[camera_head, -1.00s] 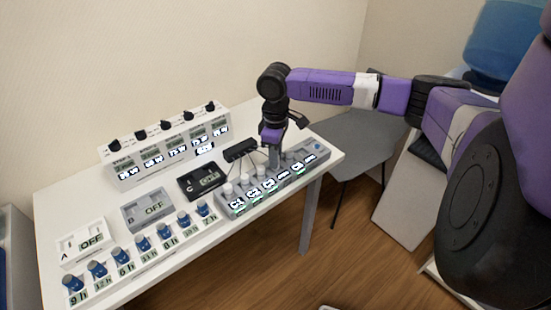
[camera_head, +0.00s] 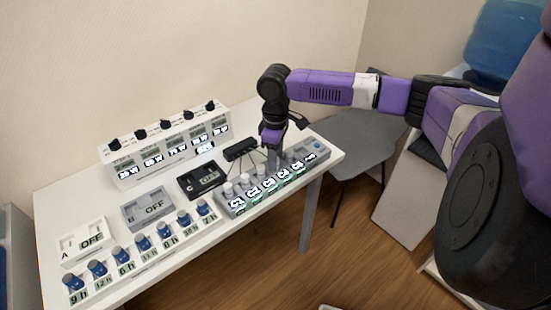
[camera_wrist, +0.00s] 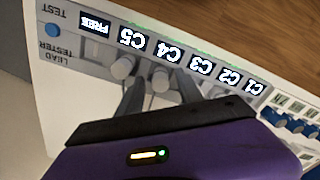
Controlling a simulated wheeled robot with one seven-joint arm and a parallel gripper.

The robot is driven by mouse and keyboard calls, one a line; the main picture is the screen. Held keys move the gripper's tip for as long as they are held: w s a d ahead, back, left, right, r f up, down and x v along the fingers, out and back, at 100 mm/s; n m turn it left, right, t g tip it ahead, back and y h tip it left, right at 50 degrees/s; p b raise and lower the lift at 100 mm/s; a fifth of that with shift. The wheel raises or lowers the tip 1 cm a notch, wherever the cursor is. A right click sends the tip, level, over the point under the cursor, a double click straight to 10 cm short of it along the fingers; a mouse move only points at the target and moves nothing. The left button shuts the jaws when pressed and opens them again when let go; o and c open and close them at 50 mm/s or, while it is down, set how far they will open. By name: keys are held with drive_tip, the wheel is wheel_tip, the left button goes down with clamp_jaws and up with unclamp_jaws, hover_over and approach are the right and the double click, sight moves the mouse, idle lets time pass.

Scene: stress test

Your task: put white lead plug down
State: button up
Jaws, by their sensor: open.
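The lead tester (camera_head: 236,210) is a grey box at the right end of the white table, with a row of lit labels C1 to C5. Several pale plugs (camera_head: 239,182) stand upright in it. My gripper (camera_head: 273,158) is low over the right part of this row. In the wrist view, my gripper (camera_wrist: 160,95) has its two fingers apart, with a pale plug (camera_wrist: 160,80) between them. Another pale plug (camera_wrist: 122,67) stands beside the fingers, near the C5 label. I cannot tell whether either finger touches a plug. The gripper's body hides part of the row.
A white box with several black knobs (camera_head: 140,165) stands at the back. Modules A (camera_head: 84,240), B (camera_head: 148,210) and C (camera_head: 203,180) lie in the middle. Several blue knobs (camera_head: 164,231) line the front. A grey chair (camera_head: 355,140) is right of the table.

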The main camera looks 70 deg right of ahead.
wheel_tip(320, 180, up, 12)
drive_tip(key=w+a+f+n+t+y, duration=0.25)
drive_tip(key=w+a+t, duration=0.35)
drive_tip(key=w+a, duration=1.2)
drive_tip(key=w+a+r+m+t+y, duration=0.2)
drive_tip(key=w+a+r+t, duration=0.15)
drive_tip(key=a, duration=0.85)
drive_tip(key=w+a+r+m+t+y, duration=0.2)
drive_tip(key=w+a+t, duration=0.25)
drive_tip(key=a, duration=0.65)
drive_tip(key=s+a+f+m+t+h, duration=0.1)
drive_tip(key=s+f+m+h, duration=0.1)
drive_tip(key=s+f, duration=0.35)
drive_tip(key=s+a+f+m+h, duration=0.2)
drive_tip(key=s, duration=0.7)
drive_tip(key=s+a+f+m+t+h, duration=0.1)
drive_tip(key=s+f+m+h, duration=0.1)
drive_tip(key=s+f, duration=0.35)
drive_tip(key=s+d+r+n, duration=0.1)
drive_tip(key=s+d+n, duration=0.1)
drive_tip(key=s, duration=0.5)
drive_tip(key=s+d+r+n, duration=0.1)
drive_tip(key=s+d+n, duration=0.1)
drive_tip(key=s, duration=0.6)
drive_tip(key=s+d+r+n+g, duration=0.1)
drive_tip(key=s+d+n, duration=0.1)
drive_tip(key=s, duration=0.6)
drive_tip(key=shift+r+n, duration=0.25)
drive_tip(key=shift+n, duration=0.3)
drive_tip(key=shift+h, duration=0.25)
